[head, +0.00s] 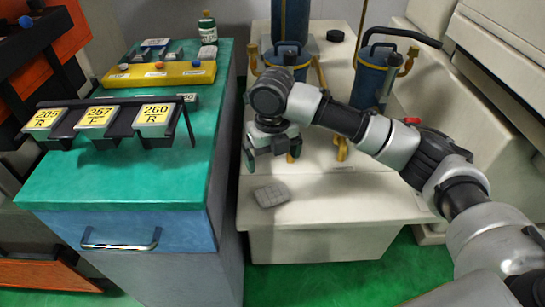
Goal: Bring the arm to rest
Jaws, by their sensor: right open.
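My right arm comes in from the right and reaches over the cream machine base (330,205). Its gripper (272,160) points down above the base, near the green bench's right edge. Its fingers show small and dark, spread apart, with nothing seen between them. A grey ridged block (271,195) lies on the base just in front of and below the gripper, apart from it. My left gripper is not in the picture.
Blue cylinders with brass fittings (372,77) stand behind my arm. The bench's front is clear.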

